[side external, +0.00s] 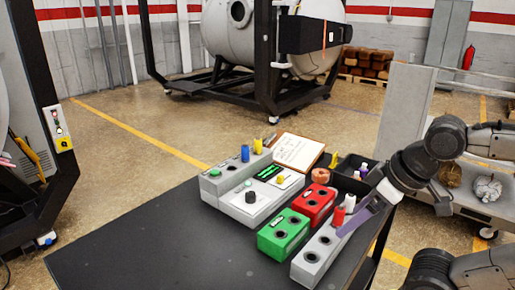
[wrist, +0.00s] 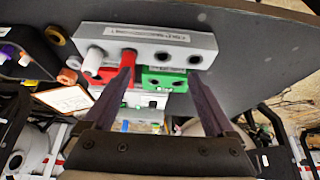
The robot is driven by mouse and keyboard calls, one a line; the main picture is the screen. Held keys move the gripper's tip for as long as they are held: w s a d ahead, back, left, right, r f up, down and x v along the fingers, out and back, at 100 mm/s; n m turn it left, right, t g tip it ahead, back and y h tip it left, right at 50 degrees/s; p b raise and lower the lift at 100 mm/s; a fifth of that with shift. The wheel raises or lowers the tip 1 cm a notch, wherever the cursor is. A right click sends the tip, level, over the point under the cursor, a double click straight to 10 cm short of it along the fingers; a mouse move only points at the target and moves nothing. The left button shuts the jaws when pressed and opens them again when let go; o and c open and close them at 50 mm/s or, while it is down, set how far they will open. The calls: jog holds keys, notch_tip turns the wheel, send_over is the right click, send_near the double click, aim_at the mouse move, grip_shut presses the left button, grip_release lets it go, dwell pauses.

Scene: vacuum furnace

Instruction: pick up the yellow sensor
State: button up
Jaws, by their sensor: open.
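The yellow sensor (side external: 257,146) is a small upright cylinder in the long grey block (side external: 215,185) at the back of the table, beside a blue cylinder (side external: 245,153). I cannot make it out for certain in the wrist view. My gripper (side external: 345,230) is open, its purple fingers over the near grey block (side external: 318,262) at the table's right, well to the front right of the yellow sensor. In the wrist view my gripper (wrist: 162,72) has its fingers spread, with the left one close to a red cylinder (wrist: 127,70); I cannot tell if they touch.
Red (side external: 338,215) and white (side external: 350,203) cylinders stand in the near grey block. A green block (side external: 284,233), a red block (side external: 314,206) and a grey device with a knob (side external: 250,200) lie between. A black bin (side external: 345,180) stands behind. The table's left (side external: 130,240) is clear.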

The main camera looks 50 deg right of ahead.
jog(key=shift+c, duration=0.2)
jog(key=c, duration=0.3)
jog(key=shift+c, duration=0.2)
